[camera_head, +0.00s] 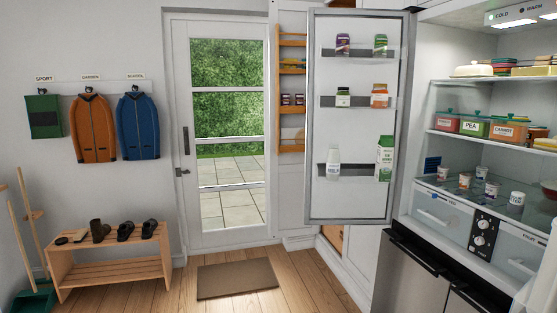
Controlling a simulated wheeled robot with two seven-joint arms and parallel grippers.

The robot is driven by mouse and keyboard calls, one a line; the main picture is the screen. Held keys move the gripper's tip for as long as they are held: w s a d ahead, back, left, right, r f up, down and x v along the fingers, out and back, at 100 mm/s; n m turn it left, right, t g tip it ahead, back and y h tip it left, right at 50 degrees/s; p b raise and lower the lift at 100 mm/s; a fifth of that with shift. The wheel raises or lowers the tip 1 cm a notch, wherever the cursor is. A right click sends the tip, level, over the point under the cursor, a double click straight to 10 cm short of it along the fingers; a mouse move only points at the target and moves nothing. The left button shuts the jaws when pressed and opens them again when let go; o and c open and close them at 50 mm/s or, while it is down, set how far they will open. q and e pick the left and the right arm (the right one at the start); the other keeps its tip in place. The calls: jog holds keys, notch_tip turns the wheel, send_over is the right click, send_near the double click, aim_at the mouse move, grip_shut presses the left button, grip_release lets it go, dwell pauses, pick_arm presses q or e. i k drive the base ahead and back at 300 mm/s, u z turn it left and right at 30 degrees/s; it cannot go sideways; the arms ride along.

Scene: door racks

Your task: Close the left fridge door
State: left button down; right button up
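The left fridge door (361,73) stands wide open in the head view, right of centre. Its inner side faces me and carries jars, bottles and a carton on three door racks. The open fridge (430,155) is at the right, with food on its shelves. The door's hinge side is at its right edge, next to the fridge body. Neither of my grippers is in view.
A bench with shoes (110,258) stands at the left under hanging jackets (95,128). A glass house door (177,215) is behind, with a brown mat (237,280) before it. The wooden floor around the mat is clear. Closed lower fridge drawers (402,283) are at the bottom right.

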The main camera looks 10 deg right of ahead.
aim_at(357, 198)
jog(key=u, duration=0.35)
jog(key=i, duration=1.75)
jog(key=z, duration=0.4)
jog(key=i, duration=1.35)
jog(key=z, duration=1.25)
